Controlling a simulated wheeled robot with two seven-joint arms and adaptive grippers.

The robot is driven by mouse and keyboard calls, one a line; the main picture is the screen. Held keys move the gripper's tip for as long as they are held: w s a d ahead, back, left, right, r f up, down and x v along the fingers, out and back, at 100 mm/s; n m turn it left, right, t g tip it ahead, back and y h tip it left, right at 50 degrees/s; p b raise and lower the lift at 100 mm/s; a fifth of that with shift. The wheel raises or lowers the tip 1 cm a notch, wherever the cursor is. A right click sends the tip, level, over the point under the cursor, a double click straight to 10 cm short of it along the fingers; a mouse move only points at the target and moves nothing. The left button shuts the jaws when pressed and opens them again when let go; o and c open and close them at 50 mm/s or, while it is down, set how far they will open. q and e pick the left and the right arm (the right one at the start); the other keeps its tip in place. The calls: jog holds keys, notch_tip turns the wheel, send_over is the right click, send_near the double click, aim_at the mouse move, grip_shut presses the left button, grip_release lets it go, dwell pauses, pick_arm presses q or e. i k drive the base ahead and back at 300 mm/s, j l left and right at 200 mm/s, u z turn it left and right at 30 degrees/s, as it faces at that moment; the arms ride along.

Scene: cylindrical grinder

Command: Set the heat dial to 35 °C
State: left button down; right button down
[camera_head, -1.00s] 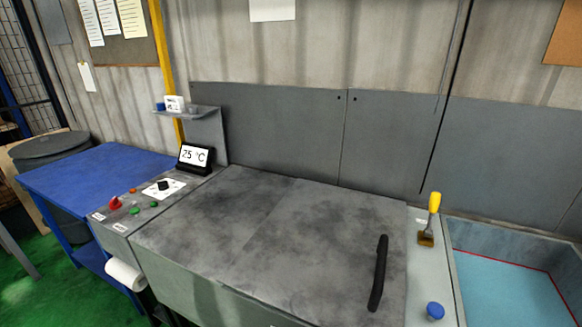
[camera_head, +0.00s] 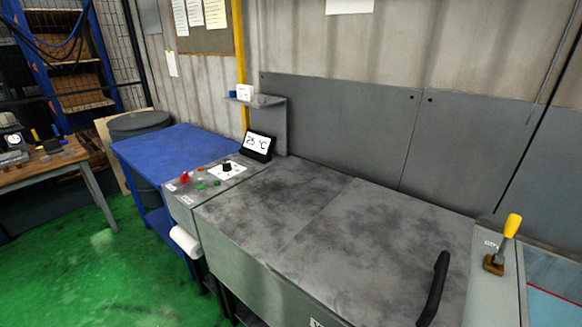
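The heat dial (camera_head: 227,166) is a small black knob on a white plate on the control panel (camera_head: 213,186) at the left end of the grey machine. The display (camera_head: 258,146) behind it is tilted back and reads 25 °C. Neither of my grippers is in view.
The grey machine lid (camera_head: 340,230) with a black handle (camera_head: 434,289) fills the middle and right. A yellow-handled lever (camera_head: 505,243) stands at the right. A blue table (camera_head: 172,148) is left of the panel. Green floor (camera_head: 90,270) is clear at the lower left.

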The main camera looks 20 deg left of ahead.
aim_at(227, 167)
jog(key=u, duration=1.15)
jog(key=k+l+u, duration=0.1)
jog(key=k+l, duration=0.25)
jog(key=i+j+z, duration=0.25)
jog(key=k+j, duration=0.05)
